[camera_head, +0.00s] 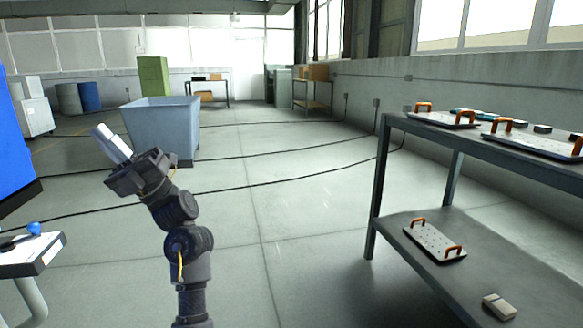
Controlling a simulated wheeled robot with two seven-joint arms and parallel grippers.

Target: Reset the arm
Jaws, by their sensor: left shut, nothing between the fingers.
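My left gripper (112,143) is raised in the left half of the head view, above the open floor. Its pale fingers are together and point up and to the left, with nothing between them. The dark arm below it rises from the bottom edge of the picture and bends at its joints. The gripper overlaps the front of a blue-grey bin in the picture, but the bin stands farther back. My right gripper is not in this view.
A dark two-level table (376,190) at right holds white plates with orange handles; another such plate (434,242) lies on its lower shelf near a small light block (499,306). The blue-grey bin (165,122) stands behind my arm. Cables cross the floor. The middle floor is clear.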

